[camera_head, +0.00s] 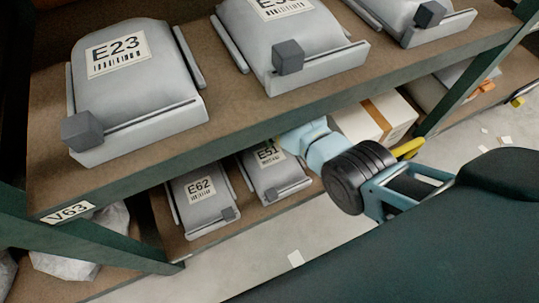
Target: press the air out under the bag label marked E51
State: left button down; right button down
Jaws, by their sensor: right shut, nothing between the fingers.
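The grey bag with the E51 label (268,153) lies in a tray on the lower shelf, under the upper shelf's front edge. The E51 bag's body (273,178) shows below the label. My right gripper (285,142) reaches in from the right and is shut and empty. Its tip overlaps the right side of the label in the picture; I cannot tell whether it touches. The shelf edge and the gripper partly cover the label. My left gripper is not in view.
A similar bag marked E62 (203,203) lies left of E51. The upper shelf (222,122) holds bags including E23 (140,80), and its edge hangs close above my right gripper. A cardboard box (385,117) stands behind my right arm. A plate reads V63 (68,213).

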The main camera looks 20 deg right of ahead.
aim_at(265, 148)
jog(key=shift+s+f+b, duration=0.15)
jog(key=shift+f+b, duration=0.65)
jog(key=shift+f, duration=0.55)
jog(key=shift+s+f+b, duration=0.1)
jog(key=shift+f+b, duration=0.65)
jog(key=shift+f, duration=0.6)
jog(key=shift+f+b, duration=0.4)
jog(key=shift+f, duration=0.2)
notch_tip(265, 148, down, 3)
jog(key=shift+r+b, duration=0.15)
jog(key=shift+b, duration=0.8)
jog(key=shift+r, duration=0.1)
jog(key=w+b, duration=0.1)
jog(key=w+r+b, duration=0.1)
jog(key=w, duration=0.1)
jog(key=shift+b, duration=0.35)
